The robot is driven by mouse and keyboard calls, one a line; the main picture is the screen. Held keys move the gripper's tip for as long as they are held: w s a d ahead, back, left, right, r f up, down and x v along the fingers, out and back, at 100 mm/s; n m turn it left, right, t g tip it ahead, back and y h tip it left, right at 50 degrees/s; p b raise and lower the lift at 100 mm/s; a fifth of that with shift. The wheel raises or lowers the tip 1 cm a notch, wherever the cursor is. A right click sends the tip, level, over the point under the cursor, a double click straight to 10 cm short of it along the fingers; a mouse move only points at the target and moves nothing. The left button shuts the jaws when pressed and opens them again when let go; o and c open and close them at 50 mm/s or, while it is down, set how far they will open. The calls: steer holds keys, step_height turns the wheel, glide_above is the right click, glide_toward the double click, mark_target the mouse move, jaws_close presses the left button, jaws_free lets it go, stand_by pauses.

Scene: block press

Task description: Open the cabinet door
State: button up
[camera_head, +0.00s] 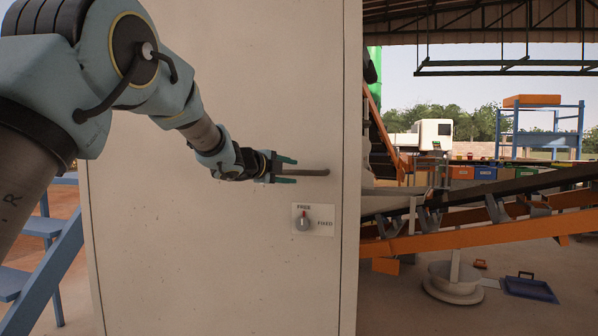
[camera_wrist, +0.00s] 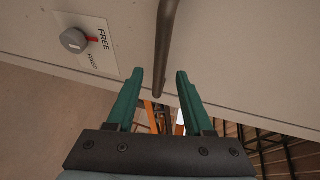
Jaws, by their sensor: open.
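The cabinet door (camera_head: 220,80) is a tall pale beige panel, and it looks shut in the head view. Its handle (camera_head: 305,172) is a dark horizontal bar near the right edge; the same handle shows in the wrist view (camera_wrist: 165,50). My gripper (camera_head: 288,170) is open at the handle's left end in the head view. In the wrist view, my gripper's two green fingers (camera_wrist: 157,80) stand apart on either side of the handle's end. Neither finger clearly touches it. A round grey knob (camera_head: 304,222) with a red mark sits below the handle on a plate labelled FREE and FIXED.
Blue steps (camera_head: 42,262) stand left of the cabinet. A conveyor with an orange side beam (camera_head: 480,232) runs close on the right. A round pale base (camera_head: 455,280) and a blue tray (camera_head: 529,288) are on the floor at right.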

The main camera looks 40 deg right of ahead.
mark_target(296, 173)
steer(key=p+x, duration=0.1)
steer(key=x, duration=0.4)
jaws_close()
stand_by(0.4)
stand_by(1.0)
